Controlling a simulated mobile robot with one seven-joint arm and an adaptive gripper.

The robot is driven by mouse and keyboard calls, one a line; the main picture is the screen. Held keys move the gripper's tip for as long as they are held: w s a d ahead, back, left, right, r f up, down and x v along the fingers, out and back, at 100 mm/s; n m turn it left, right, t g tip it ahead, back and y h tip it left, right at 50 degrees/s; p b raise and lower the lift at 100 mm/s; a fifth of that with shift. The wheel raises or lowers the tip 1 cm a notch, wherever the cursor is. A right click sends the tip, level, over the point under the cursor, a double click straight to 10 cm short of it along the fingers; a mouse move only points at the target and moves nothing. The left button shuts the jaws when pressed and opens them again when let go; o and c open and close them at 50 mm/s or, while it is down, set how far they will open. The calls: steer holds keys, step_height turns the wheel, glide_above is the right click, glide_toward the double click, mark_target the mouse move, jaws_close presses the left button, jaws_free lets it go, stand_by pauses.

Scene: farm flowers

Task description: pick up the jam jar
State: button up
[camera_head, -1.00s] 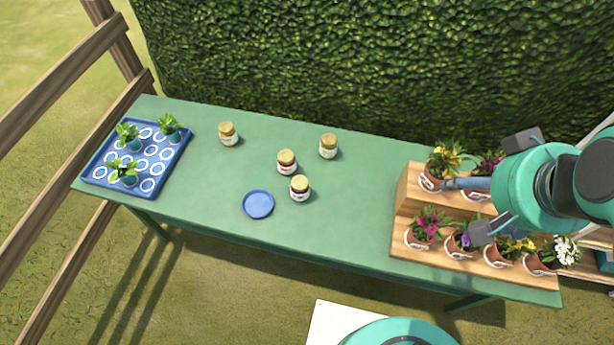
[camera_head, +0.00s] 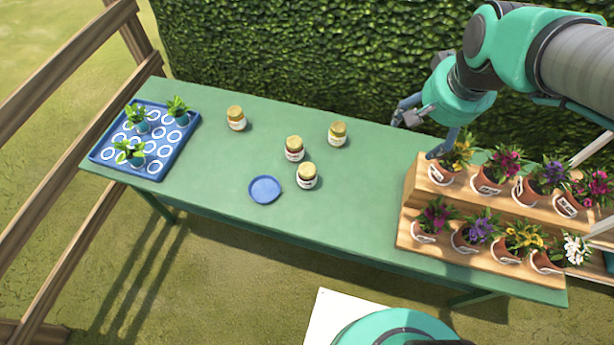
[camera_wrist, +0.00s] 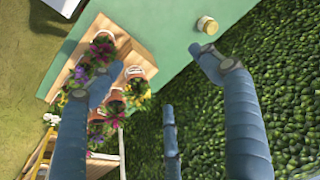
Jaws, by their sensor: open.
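Several lidded jars stand upright on the green table. One is at the back left (camera_head: 236,119), two stand close together in the middle, a rear one (camera_head: 294,149) and a front one (camera_head: 307,176), and one (camera_head: 338,134) is nearest my gripper. Their lids are gold and their labels pale. The middle two look dark red inside; I cannot tell which is the task's jar. A jar also shows at the top of the wrist view (camera_wrist: 207,25). My gripper (camera_head: 419,134) is open and empty, above the table's back edge, right of the jars. Its spread fingers show in the wrist view (camera_wrist: 150,66).
A wooden stepped stand (camera_head: 408,218) with several potted flowers fills the table's right end, close to my gripper. A blue round dish (camera_head: 265,189) lies in front of the jars. A blue tray (camera_head: 101,153) with seedlings is at the left. A hedge (camera_head: 330,55) stands behind.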

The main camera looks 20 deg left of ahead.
steer(key=w+a+f+g, duration=0.1)
steer(key=w+a+f, duration=0.4)
steer(key=a+f, duration=0.25)
steer(key=g+b, duration=0.2)
glide_above(307, 169)
steer(key=shift+m+h, duration=0.3)
steer(key=shift+h, duration=0.1)
step_height(307, 169, down, 25)
steer(key=shift+f, duration=0.15)
steer(key=shift+f, duration=0.15)
steer(key=shift+f+b, duration=0.8)
steer(key=shift+f, duration=3.35)
steer(key=shift+f, duration=0.1)
steer(key=shift+f+b, duration=0.85)
steer(key=shift+f, duration=1.65)
